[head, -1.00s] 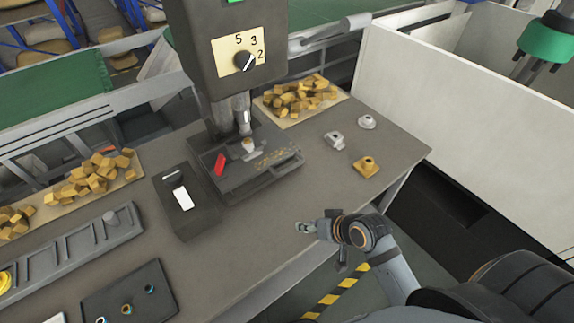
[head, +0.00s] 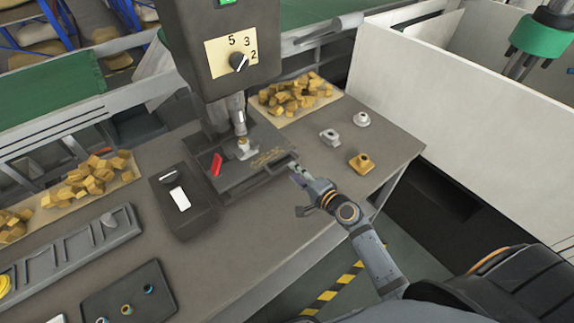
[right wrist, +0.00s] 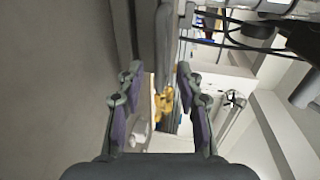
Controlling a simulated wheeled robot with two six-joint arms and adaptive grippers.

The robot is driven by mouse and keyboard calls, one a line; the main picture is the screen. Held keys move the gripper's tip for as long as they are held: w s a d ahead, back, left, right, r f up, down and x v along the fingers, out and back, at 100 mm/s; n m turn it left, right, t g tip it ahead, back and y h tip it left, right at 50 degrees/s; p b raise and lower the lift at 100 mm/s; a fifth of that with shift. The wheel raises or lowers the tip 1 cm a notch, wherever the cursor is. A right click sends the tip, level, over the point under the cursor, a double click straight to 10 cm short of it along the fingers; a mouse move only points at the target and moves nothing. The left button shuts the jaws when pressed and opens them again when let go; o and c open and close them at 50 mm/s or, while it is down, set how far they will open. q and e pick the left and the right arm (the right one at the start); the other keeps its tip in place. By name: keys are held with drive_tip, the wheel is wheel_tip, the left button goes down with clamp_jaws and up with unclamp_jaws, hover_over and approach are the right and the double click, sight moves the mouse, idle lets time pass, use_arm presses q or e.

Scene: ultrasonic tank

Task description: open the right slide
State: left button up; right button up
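The press-like machine (head: 222,55) stands on the grey table, with a dark flat bed (head: 250,172) below its spindle. A dark handle (head: 284,163), which looks like the right slide's, sits at the bed's right front edge. My right gripper (head: 294,172) is at this handle in the head view; contact cannot be told. In the right wrist view, the two fingers (right wrist: 158,88) stand apart, with a dark upright bar (right wrist: 163,45) just beyond and between their tips. Nothing is clearly gripped. My left gripper is not in view.
A red block (head: 216,163) is on the bed's left side. A switch box (head: 183,203) stands left of it.

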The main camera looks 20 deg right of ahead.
drive_tip(key=x, duration=0.5)
drive_tip(key=shift+w, duration=0.15)
clamp_jaws()
